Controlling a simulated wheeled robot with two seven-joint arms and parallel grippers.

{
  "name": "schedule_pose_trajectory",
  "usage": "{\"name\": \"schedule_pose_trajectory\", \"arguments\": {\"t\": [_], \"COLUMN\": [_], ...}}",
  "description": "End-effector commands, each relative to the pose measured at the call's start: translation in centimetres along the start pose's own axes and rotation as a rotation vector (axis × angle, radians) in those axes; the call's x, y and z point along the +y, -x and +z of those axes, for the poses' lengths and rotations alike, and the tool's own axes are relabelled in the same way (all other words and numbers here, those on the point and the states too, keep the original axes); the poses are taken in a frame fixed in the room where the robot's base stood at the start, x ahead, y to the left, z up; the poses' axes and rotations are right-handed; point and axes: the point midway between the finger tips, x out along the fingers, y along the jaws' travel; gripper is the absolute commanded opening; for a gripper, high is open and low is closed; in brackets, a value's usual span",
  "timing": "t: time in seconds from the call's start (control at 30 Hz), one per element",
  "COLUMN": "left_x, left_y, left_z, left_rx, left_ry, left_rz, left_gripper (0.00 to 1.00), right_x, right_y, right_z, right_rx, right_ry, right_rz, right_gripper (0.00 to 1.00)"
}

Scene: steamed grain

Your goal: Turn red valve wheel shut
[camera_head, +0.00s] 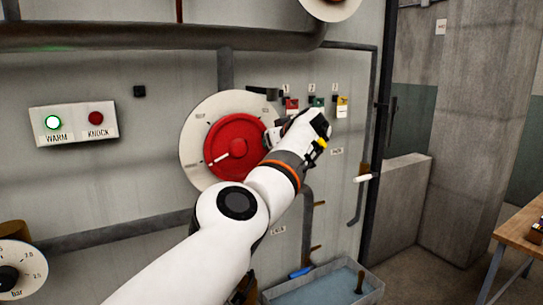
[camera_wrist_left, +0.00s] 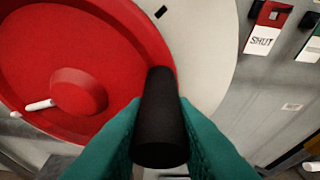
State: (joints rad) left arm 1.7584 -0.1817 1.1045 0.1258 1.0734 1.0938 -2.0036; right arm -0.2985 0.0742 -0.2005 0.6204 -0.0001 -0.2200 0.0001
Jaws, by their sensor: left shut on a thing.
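The red valve wheel (camera_head: 232,135) is mounted on a round white dial plate (camera_head: 190,150) on the grey panel. A white pointer line on the wheel points to the lower left in the head view. The wheel fills the left of the left wrist view (camera_wrist_left: 60,45), with its raised hub at the centre. My left gripper (camera_head: 272,138) is at the wheel's right edge in the head view. In the left wrist view its teal fingers are shut on a black crank handle (camera_wrist_left: 160,115) near the wheel's rim. My right gripper is not in view.
Red (camera_head: 291,104), green (camera_head: 316,102) and yellow (camera_head: 342,106) tags hang right of the wheel. The red one reads SHUT in the wrist view (camera_wrist_left: 263,38). A WARM/KNOCK box (camera_head: 75,132) is at left. A blue-lined trough (camera_head: 325,285) stands below, a wooden table (camera_head: 520,225) at right.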

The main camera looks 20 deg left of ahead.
Motion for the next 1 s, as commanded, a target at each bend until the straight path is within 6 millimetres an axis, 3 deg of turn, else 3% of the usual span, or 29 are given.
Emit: {"name": "schedule_pose_trajectory", "arguments": {"t": [1.0], "left_x": [-0.04], "left_y": [0.27], "left_z": [0.84], "left_rx": [-0.013], "left_ry": [0.001], "left_rz": [-0.009], "left_gripper": [0.00], "right_x": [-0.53], "right_y": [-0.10], "right_z": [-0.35], "right_rx": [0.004], "right_ry": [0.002], "right_rz": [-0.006], "right_gripper": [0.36]}}
